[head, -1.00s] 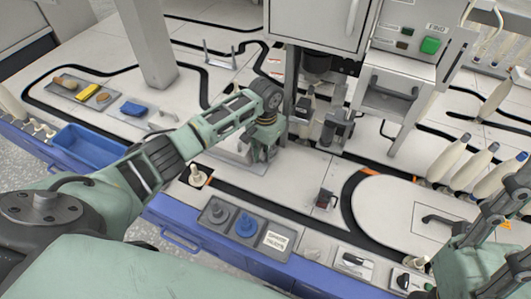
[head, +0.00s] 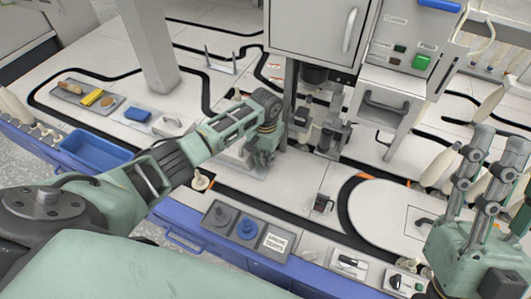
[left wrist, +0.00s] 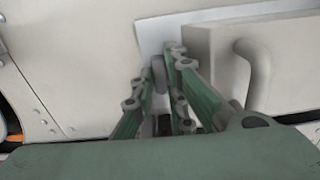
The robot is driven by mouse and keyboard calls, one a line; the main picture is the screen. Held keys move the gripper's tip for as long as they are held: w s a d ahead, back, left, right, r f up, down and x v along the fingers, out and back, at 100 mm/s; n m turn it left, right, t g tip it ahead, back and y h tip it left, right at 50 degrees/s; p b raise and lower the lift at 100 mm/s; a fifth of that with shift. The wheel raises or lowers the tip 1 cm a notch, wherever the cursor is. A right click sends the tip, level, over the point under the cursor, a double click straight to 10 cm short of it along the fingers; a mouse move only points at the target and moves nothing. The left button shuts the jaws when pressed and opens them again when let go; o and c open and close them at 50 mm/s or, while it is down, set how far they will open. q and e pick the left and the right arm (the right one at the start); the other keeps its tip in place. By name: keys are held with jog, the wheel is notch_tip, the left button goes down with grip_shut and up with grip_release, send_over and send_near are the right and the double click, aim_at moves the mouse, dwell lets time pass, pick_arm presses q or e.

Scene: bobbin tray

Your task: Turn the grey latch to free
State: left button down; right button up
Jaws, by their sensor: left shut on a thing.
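My left gripper (head: 264,152) is low at the front of the machine, beside its dark post. In the left wrist view the fingers (left wrist: 165,85) are closed around a small grey piece, which looks like the grey latch (left wrist: 158,73), in front of a pale plate. Most of the latch is hidden by the fingers, and its angle cannot be told. In the head view my arm and gripper cover it. My right gripper (head: 488,165) is at the right, fingers upward, apart and empty.
A box with a grey handle (left wrist: 256,70) stands close right of the left fingers. A peg (head: 200,181) and a dark tray (head: 222,238) with round knobs are in front. A blue bin (head: 95,152) is at left. White bobbins (head: 440,165) stand near the right gripper.

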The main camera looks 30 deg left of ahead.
pick_arm(q)
jog(key=shift+r+n+p, duration=0.1)
jog(key=shift+n+p, duration=0.2)
jog(key=shift+p, duration=0.25)
pick_arm(e)
jog(key=w+f+g+h, duration=0.1)
jog(key=w+f+g, duration=0.3)
jog(key=w+f, duration=0.1)
jog(key=shift+w+a+h, duration=0.4)
jog(key=shift+a, duration=0.05)
jog(key=shift+f, duration=0.1)
pick_arm(q)
jog(key=c, duration=2)
grip_release()
jog(key=shift+c, duration=0.2)
notch_tip(320, 180, up, 12)
